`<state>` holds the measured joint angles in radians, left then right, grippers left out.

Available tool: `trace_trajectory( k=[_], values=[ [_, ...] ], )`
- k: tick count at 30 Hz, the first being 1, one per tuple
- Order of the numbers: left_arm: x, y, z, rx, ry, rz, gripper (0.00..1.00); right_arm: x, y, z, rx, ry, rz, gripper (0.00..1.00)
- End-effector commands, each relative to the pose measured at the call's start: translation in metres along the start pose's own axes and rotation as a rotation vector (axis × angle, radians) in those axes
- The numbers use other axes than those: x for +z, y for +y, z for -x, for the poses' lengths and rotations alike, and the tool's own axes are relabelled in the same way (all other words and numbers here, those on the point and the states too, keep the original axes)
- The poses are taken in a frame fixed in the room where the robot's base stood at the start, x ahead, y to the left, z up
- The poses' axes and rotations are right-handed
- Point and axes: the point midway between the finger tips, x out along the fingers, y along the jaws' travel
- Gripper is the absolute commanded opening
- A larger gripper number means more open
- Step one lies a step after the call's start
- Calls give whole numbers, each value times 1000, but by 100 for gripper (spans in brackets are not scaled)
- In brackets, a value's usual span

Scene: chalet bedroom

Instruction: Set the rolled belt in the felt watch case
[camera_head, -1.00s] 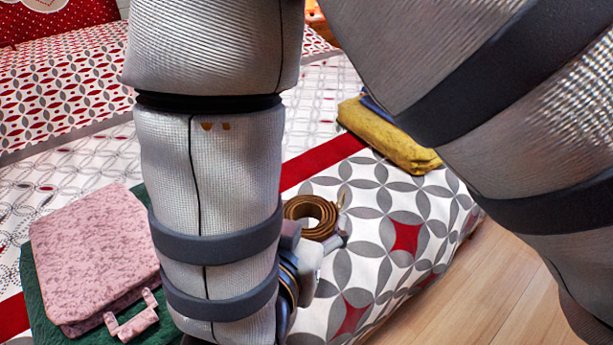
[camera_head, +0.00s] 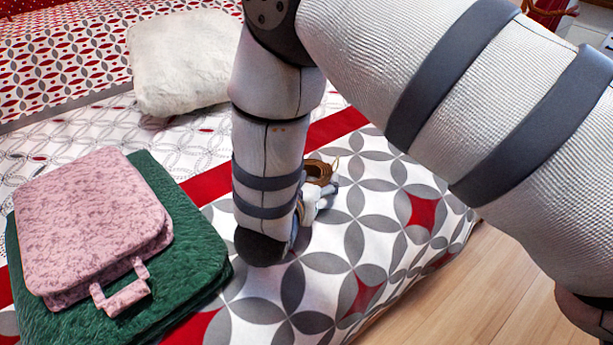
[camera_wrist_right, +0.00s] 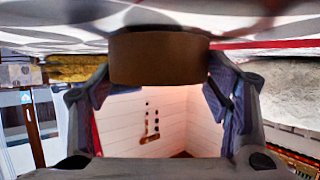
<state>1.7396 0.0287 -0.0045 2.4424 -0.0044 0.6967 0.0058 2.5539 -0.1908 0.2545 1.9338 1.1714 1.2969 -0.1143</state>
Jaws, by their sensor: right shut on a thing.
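The rolled brown belt (camera_head: 319,169) shows just past my right forearm on the patterned bed cover, partly hidden. In the right wrist view the belt (camera_wrist_right: 160,58) sits between the two fingers of my right gripper (camera_wrist_right: 158,90), which is shut on it. In the head view my right gripper (camera_head: 313,194) is largely hidden behind my forearm. The belt is close to the bed cover; I cannot tell whether it touches. A pink mottled case (camera_head: 90,220) with a handle lies at the left; it looks closed. My left gripper is not in view.
The pink case lies on a folded green blanket (camera_head: 200,250). A white fluffy pillow (camera_head: 180,62) is at the back. A mustard cloth (camera_wrist_right: 68,68) shows in the wrist view. The bed edge drops to a wooden floor (camera_head: 490,285) at the right.

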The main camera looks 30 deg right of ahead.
Motion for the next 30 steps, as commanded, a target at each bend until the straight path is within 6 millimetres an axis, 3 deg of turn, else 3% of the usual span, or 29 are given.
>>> trace_trajectory(
  k=[9,10,12,23,26,30],
  values=[
    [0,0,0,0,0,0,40,1,-1,-1,-1,3,-2,38],
    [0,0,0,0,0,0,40,1,-1,-1,-1,3,-2,78],
    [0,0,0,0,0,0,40,1,-1,0,-1,3,-3,91],
    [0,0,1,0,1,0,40,-3,-1,1,-1,3,-3,91],
    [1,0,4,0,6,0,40,-3,-2,18,-5,1,-1,91],
    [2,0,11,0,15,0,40,-5,-2,58,-5,3,-2,91]
  ],
)
